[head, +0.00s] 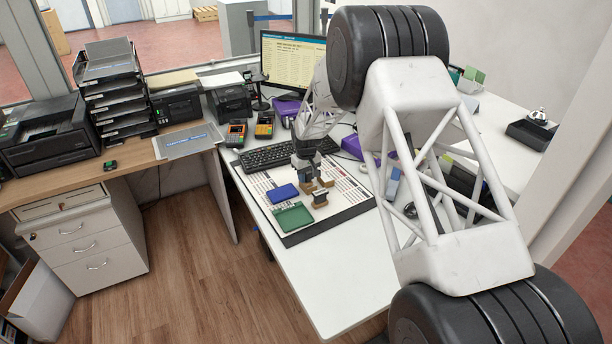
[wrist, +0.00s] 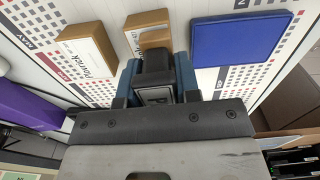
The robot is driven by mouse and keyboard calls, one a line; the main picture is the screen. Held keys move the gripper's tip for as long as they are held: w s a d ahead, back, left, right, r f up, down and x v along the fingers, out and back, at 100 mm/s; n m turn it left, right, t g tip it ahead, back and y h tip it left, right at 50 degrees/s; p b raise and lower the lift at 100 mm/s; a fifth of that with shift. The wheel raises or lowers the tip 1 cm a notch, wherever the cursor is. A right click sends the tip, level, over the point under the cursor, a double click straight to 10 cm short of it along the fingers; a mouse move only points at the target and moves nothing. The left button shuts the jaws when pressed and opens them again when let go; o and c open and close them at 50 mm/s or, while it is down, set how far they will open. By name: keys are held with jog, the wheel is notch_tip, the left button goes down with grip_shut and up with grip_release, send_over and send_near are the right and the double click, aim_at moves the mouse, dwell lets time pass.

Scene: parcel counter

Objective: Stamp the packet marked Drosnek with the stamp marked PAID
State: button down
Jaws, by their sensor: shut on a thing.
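My gripper (head: 304,172) is low over the printed desk mat (head: 348,196), beside the blue pad (head: 284,193). The blue pad (wrist: 240,38) is on the right.
A green tray (head: 293,217) is at the mat's front left. A keyboard (head: 285,151) lies behind the mat, with card terminals (head: 236,134) to its left. A purple box (head: 352,146) is to the right. The white desk (head: 318,285) is clear in front of the mat.

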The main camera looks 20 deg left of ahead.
jog(key=shift+f, duration=0.15)
dwell(0.3)
jog(key=shift+r, duration=3.05)
jog(key=shift+d, duration=0.1)
